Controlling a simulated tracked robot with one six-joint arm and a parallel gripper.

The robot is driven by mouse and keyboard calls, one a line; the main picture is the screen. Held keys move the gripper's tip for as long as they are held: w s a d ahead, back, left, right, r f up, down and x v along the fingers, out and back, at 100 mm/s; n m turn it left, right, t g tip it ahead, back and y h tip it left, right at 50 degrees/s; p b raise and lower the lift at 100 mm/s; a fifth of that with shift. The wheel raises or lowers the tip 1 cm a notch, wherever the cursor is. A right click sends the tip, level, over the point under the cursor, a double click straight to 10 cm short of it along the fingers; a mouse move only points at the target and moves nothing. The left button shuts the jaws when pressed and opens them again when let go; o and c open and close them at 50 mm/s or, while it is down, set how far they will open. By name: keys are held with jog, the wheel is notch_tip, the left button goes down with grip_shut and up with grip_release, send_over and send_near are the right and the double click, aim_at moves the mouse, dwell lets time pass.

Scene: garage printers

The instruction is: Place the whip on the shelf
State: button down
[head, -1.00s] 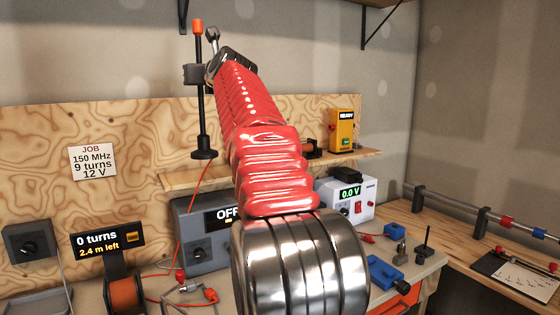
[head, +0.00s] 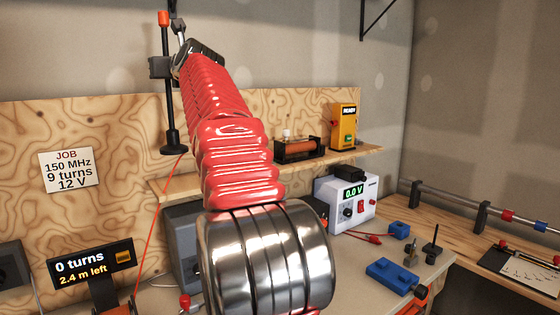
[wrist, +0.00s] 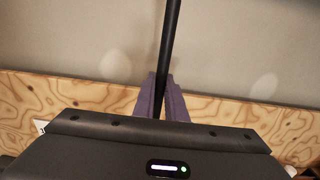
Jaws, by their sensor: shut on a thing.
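The whip (head: 169,95) is a thin black upright rod with an orange tip and a wider black foot. It shows in the head view at upper left, in front of the wooden back panel. My gripper (head: 161,67) is shut on the rod in its upper half. In the wrist view the dark rod (wrist: 171,45) rises from between the purple finger pads (wrist: 160,95). The wooden shelf (head: 340,160) runs along the panel to the right of the whip. My red arm hides part of the shelf.
On the shelf stand a yellow READY box (head: 343,125) and a coil in a dark holder (head: 300,149). The shelf front between them and my arm looks narrow. Below are a white supply reading 0.0 V (head: 347,200) and a turns display (head: 90,262). An orange wire (head: 148,220) hangs below the whip.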

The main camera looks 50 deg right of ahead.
aim_at(171, 108)
jog(key=shift+w+r, duration=0.1)
jog(key=shift+w, duration=0.2)
dwell(0.4)
jog(key=shift+f, duration=3.15)
jog(key=shift+f, duration=1.9)
jog(key=c, duration=1.8)
grip_release()
